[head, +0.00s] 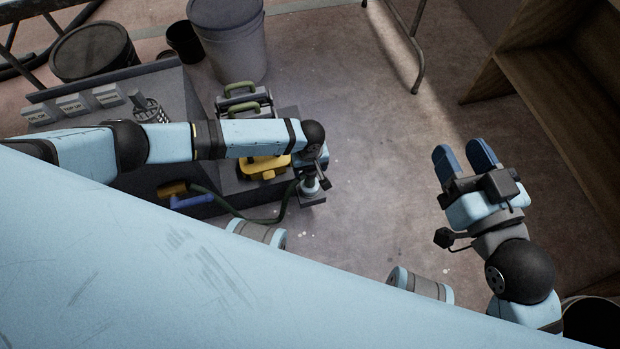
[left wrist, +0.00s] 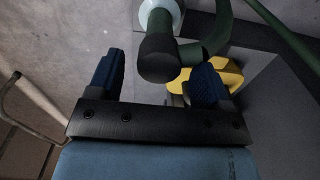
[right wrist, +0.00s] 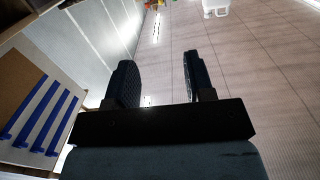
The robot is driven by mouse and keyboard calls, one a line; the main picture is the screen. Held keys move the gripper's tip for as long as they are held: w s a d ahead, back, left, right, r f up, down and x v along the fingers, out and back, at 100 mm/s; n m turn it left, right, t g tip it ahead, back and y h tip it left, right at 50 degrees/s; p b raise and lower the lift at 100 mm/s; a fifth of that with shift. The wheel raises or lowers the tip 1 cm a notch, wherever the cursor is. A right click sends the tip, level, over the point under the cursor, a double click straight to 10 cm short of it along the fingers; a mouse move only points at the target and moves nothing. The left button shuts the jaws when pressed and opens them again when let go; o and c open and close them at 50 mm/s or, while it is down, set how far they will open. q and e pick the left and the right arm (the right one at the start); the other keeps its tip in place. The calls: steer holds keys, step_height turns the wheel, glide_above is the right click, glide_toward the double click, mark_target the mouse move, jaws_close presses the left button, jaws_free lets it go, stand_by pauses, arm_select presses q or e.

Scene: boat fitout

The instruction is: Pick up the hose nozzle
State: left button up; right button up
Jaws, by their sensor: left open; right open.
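What looks like the hose nozzle, a dark cylinder with a pale collar (head: 311,187), stands at the bench's right end. In the left wrist view the dark cylinder (left wrist: 158,58) has a green hose (left wrist: 212,38) joined to its side. My left gripper (left wrist: 157,66) is open and points down over it. Its blue fingers are on either side of the dark cylinder in that view; I cannot tell whether they touch it. In the head view my left wrist partly covers this spot. My right gripper (head: 462,152) is open and empty, away at the right; its fingers also show in the right wrist view (right wrist: 157,80).
A yellow item (head: 262,168) lies on the bench close to the left gripper. A blue-handled tool (head: 192,200) and a case with green handles (head: 240,100) are nearby. A grey bucket (head: 232,45) stands behind. The floor between the arms is clear; wooden shelving (head: 545,90) stands right.

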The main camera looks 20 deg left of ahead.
mark_target(310, 179)
arm_select(q)
step_height(310, 179, down, 3)
steer(key=shift+d+f+b, duration=0.1)
steer(key=shift+b, duration=0.7)
steer(key=shift+f, duration=0.25)
arm_select(e)
steer(key=shift+w+d+r+n+t, duration=0.15)
steer(key=shift+w+d+n+t, duration=0.25)
steer(key=shift+w+n, duration=0.4)
arm_select(q)
steer(key=shift+r, duration=0.1)
arm_select(e)
steer(key=shift+s, duration=0.15)
arm_select(q)
steer(key=c, duration=1.1)
steer(key=shift+r, duration=0.1)
